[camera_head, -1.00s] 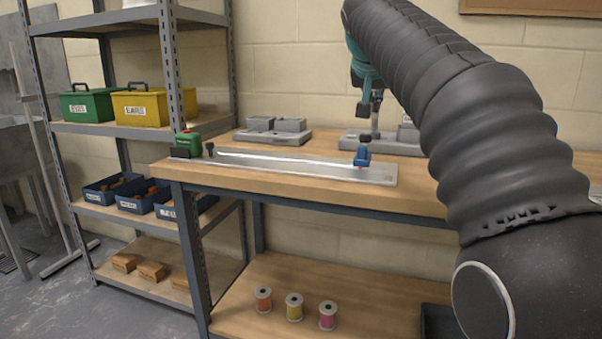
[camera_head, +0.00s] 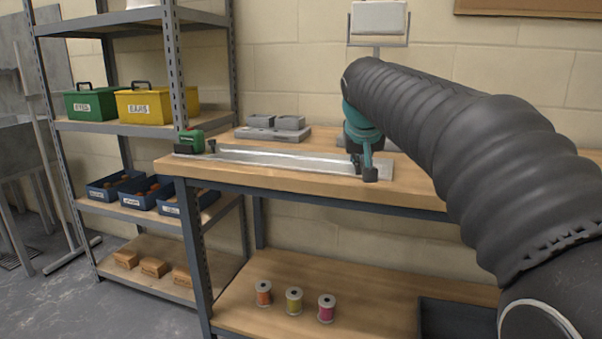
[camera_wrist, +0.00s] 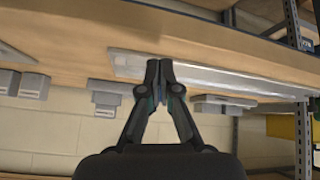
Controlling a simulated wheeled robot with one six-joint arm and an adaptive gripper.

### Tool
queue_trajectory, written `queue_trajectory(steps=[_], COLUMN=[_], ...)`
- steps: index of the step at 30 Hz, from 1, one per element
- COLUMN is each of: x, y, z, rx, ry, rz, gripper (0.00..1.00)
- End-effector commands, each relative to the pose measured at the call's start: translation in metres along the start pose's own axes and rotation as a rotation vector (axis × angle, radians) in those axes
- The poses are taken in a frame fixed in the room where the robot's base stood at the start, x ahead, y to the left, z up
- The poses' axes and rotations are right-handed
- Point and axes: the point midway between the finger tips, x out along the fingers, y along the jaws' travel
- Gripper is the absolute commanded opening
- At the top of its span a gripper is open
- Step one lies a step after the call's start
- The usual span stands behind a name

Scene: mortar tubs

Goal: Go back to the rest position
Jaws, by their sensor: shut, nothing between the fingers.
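My gripper (camera_head: 369,173) hangs in front of the right part of the workbench in the head view, its fingers pointing down. In the wrist view my gripper (camera_wrist: 161,66) shows both fingers together with nothing held between them. The tips appear over the near end of a long metal rail plate (camera_wrist: 205,75). The same rail plate (camera_head: 285,160) lies along the bench top in the head view. I cannot tell the exact height of the tips above it. My arm hides the right part of the bench.
The workbench (camera_head: 230,176) has grey fixtures (camera_head: 275,128) at the back and a green-and-black device (camera_head: 190,143) at its left corner. Several spools, including an orange one (camera_head: 264,293), stand on the lower shelf. A storage rack (camera_head: 170,60) with bins stands left.

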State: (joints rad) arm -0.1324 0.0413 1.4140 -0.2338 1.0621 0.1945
Motion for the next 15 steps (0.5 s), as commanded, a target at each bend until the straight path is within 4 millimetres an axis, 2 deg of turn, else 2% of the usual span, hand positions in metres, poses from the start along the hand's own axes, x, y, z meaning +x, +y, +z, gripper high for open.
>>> queue_trajectory(steps=[1,8,15], x=[0.003,0.01,0.006], y=[0.0,0.002,0.007], z=[0.021,0.132,0.261], rx=[-0.014,-0.068,-0.071], ry=[-0.024,-0.125,-0.203], rz=[-0.01,-0.071,-0.122], gripper=[0.0,0.0,0.0])
